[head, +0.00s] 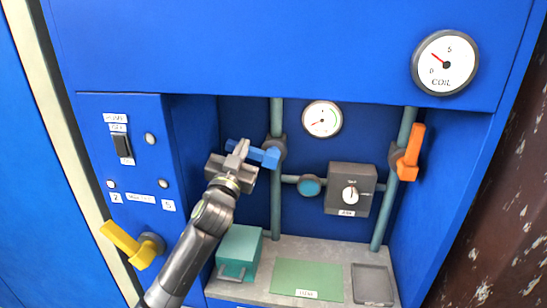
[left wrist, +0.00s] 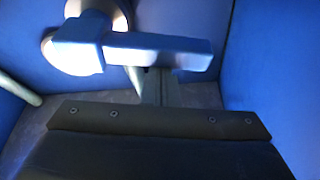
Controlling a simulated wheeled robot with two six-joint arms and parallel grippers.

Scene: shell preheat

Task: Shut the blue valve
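The blue valve has a blue lever handle (head: 265,155) on the left vertical pipe in the head view. The handle lies across the pipe, pointing left and slightly toward me. My left gripper (head: 240,148) is at the handle's free end, and its fingers overlap it in the picture. In the left wrist view the blue handle (left wrist: 175,52) runs sideways across the top, from a round grey hub. The gripper fingers (left wrist: 157,85) show close together at the middle, partly hidden by the handle. They look shut, with nothing seen between them; contact is unclear. My right gripper is out of view.
An orange lever (head: 410,154) is on the right pipe, and a yellow lever (head: 125,240) on the left panel. A grey box with a dial (head: 351,175) sits between the pipes. A teal box (head: 240,250) and a green mat (head: 308,276) are on the shelf below.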

